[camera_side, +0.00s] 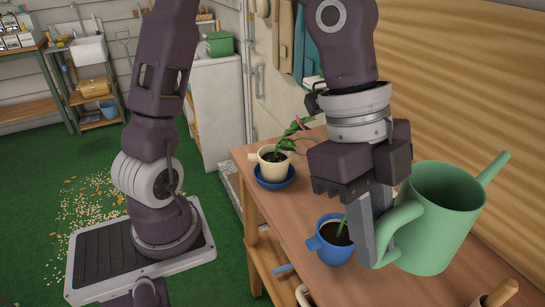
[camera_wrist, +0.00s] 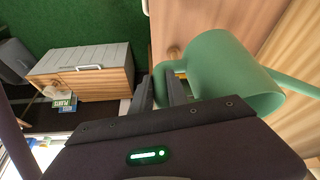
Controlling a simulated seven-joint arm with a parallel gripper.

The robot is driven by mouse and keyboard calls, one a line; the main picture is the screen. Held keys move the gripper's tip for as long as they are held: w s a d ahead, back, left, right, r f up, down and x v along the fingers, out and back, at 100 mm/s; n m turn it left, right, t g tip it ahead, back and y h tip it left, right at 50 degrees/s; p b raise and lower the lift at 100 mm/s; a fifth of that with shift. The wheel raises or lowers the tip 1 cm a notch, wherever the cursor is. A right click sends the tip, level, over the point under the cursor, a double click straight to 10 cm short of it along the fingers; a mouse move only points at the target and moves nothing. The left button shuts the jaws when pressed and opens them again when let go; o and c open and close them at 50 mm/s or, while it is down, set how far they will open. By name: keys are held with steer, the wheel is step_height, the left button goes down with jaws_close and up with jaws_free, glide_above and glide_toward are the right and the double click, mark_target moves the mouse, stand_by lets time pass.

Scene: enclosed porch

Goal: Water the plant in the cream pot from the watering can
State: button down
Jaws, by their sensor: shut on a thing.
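My gripper (camera_side: 374,232) is shut on the handle of the green watering can (camera_side: 440,222) and holds it up over the right part of the bench. The can's spout points up and right, away from the pots. In the wrist view the gripper fingers (camera_wrist: 161,92) meet the handle beside the can's body (camera_wrist: 225,68). The cream pot (camera_side: 274,170) stands on a blue saucer (camera_side: 272,184) at the far left of the bench, with a leafy green plant (camera_side: 290,139) in it. My gripper is to the right of this pot and apart from it.
A blue pot (camera_side: 329,244) with a green stem stands on the wooden bench (camera_side: 290,225), below and left of the can. A wooden handle (camera_side: 500,293) shows at the bottom right. Bare bench top lies between the cream and blue pots.

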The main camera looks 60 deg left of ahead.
mark_target(381, 217)
step_height(381, 217, up, 3)
steer(key=shift+r, duration=0.2)
steer(key=shift+w+a+r, duration=0.1)
steer(key=shift+w+r, duration=0.05)
steer(key=shift+r, duration=0.1)
steer(key=w+a+n+t+y, duration=0.1)
steer(key=w+a+n+y, duration=0.3)
steer(key=w+a+n, duration=0.55)
steer(key=w+a+n+t+y, duration=0.2)
steer(key=w+a+n+y, duration=0.3)
steer(key=n, duration=0.8)
steer(key=f, duration=0.6)
steer(key=a+f+h, duration=0.1)
steer(key=f, duration=0.5)
steer(key=s+f+h, duration=0.1)
steer(key=f, duration=0.5)
steer(key=shift+a+f, duration=0.2)
steer(key=shift+a, duration=0.05)
steer(key=shift+w+d+r+h, duration=0.15)
steer(key=shift+r+h, duration=0.65)
steer(key=shift+r, duration=0.6)
steer(key=shift+r+n, duration=0.1)
steer(key=shift+n, duration=0.15)
steer(key=shift+r+t+h, duration=0.3)
steer(key=shift+r, duration=0.3)
